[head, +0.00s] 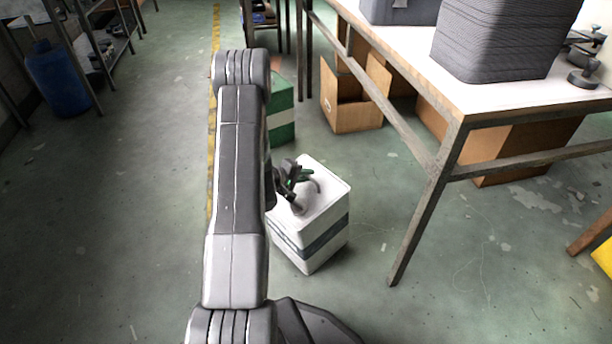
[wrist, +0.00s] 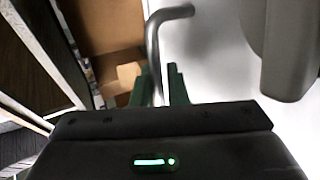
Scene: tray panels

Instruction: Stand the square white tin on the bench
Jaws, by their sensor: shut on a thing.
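The square white tin (head: 322,238) has a dark band round its sides and shows low in the middle of the head view, left of the bench. Its white top (wrist: 215,75) fills much of the wrist view's right side. A bent metal handle (wrist: 153,45) rises there. My gripper (head: 298,180) is over the tin's top; its green fingertips (wrist: 163,82) are shut on the handle. I cannot tell whether the tin touches the floor. The bench (head: 425,65) has a pale top and stands to the right, higher than the tin.
A grey stack (head: 500,40) and dark metal parts (head: 585,75) occupy the bench top; its front left part is bare. The bench leg (head: 425,215) stands right of the tin. A green tin (head: 281,110) and an open carton (head: 350,105) are behind. A blue drum (head: 58,80) is far left.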

